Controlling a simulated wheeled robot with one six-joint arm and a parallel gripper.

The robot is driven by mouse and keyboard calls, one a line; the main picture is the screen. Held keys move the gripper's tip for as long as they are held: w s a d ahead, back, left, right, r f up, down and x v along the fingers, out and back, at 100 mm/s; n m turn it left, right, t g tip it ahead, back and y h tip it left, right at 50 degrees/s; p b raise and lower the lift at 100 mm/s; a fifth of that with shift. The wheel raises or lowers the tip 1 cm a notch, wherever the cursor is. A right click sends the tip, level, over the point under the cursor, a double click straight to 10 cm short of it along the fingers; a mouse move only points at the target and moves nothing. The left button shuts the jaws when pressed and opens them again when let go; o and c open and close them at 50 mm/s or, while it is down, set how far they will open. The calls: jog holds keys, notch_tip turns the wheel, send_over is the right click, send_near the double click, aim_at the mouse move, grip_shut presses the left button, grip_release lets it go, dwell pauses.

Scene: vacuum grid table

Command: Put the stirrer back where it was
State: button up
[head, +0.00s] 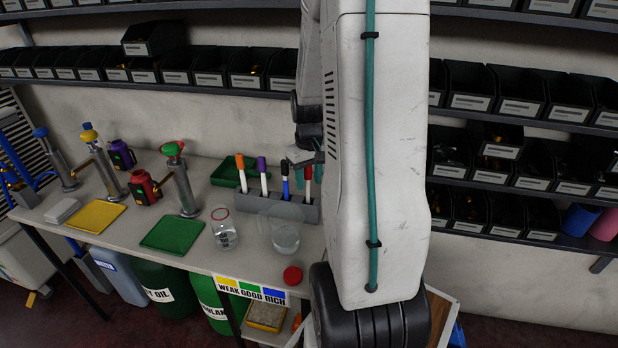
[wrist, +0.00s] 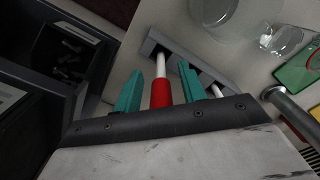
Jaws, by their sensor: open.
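Several white sticks with coloured handles stand in a grey slotted rack (head: 290,208); these look like the stirrers. Their handles are orange (head: 240,162), purple (head: 262,164), blue (head: 285,190) and red (head: 307,172). My gripper (wrist: 161,75) is open at the rack's right end, with its teal fingers on either side of the red-handled stick (wrist: 160,95). The stick's white shaft runs down into the rack, which also shows in the wrist view (wrist: 152,46). I cannot tell whether the fingers touch it. My arm hides the area right of the rack.
A clear beaker (head: 285,240) and a glass jar (head: 223,236) stand in front of the rack. A red lid (head: 292,275) lies near the table's front edge. A green tray (head: 232,173) is behind the rack. Dark bins (wrist: 75,55) are close to the left in the wrist view.

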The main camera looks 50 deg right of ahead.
notch_tip(320, 180, up, 8)
jog(key=shift+f, duration=0.2)
jog(key=s+a+r+n, duration=0.1)
jog(key=a+r, duration=0.3)
jog(key=a, duration=0.5)
jog(key=a+r+n, duration=0.1)
jog(key=a+r, duration=0.4)
jog(key=a, duration=0.4)
jog(key=s+a+r+n+t, duration=0.1)
jog(key=s+a+r+n, duration=0.1)
jog(key=s+a, duration=0.9)
jog(key=shift+s+a+n, duration=0.2)
jog(key=shift+a+n, duration=0.1)
jog(key=shift+a, duration=0.4)
jog(key=shift+r, duration=0.1)
